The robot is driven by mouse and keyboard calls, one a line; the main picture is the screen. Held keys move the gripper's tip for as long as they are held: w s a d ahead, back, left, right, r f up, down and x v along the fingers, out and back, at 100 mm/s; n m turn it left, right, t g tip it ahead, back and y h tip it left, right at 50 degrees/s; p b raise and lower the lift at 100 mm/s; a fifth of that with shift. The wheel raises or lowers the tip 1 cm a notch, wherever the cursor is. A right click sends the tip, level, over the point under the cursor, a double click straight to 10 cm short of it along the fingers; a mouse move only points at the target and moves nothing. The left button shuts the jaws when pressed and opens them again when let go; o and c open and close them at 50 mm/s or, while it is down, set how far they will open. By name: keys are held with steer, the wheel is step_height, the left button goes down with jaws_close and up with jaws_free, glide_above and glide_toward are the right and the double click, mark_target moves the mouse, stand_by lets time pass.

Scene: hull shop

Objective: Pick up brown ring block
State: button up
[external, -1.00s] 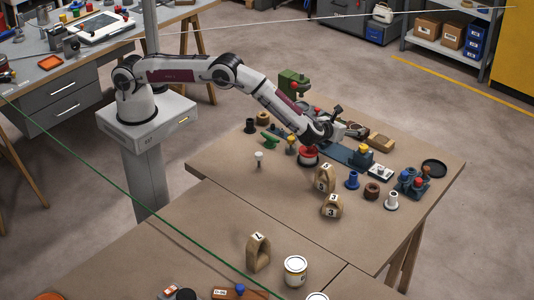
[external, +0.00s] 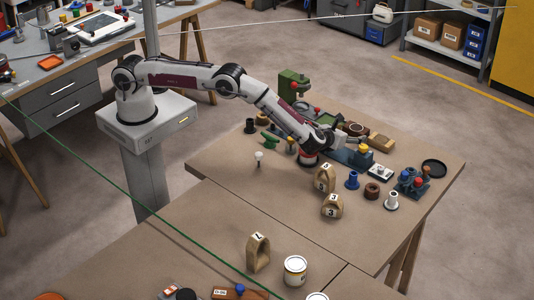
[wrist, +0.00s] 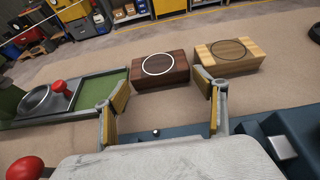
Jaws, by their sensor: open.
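The brown ring block (wrist: 160,68) is a dark brown wooden block with a pale ring on its top. In the wrist view it lies ahead of my gripper (wrist: 162,108), between the directions of the two fingers. The fingers are spread wide with nothing between them. A lighter wooden block (wrist: 228,54) with a dark ring lies just to its right. In the external view my gripper (external: 356,141) is low near the table's far side, and the brown block (external: 355,128) shows partly just behind it. The exact gap to it is hard to judge.
A green machine (external: 294,86) stands at the table's far left, and its green bed (wrist: 75,95) lies left of the brown block. A dark blue fixture (wrist: 265,135) is close on the right. The bench (wrist: 190,92) is bare around the blocks' near side.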

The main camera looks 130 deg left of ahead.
steer(key=shift+x, duration=0.75)
steer(key=c, duration=0.8)
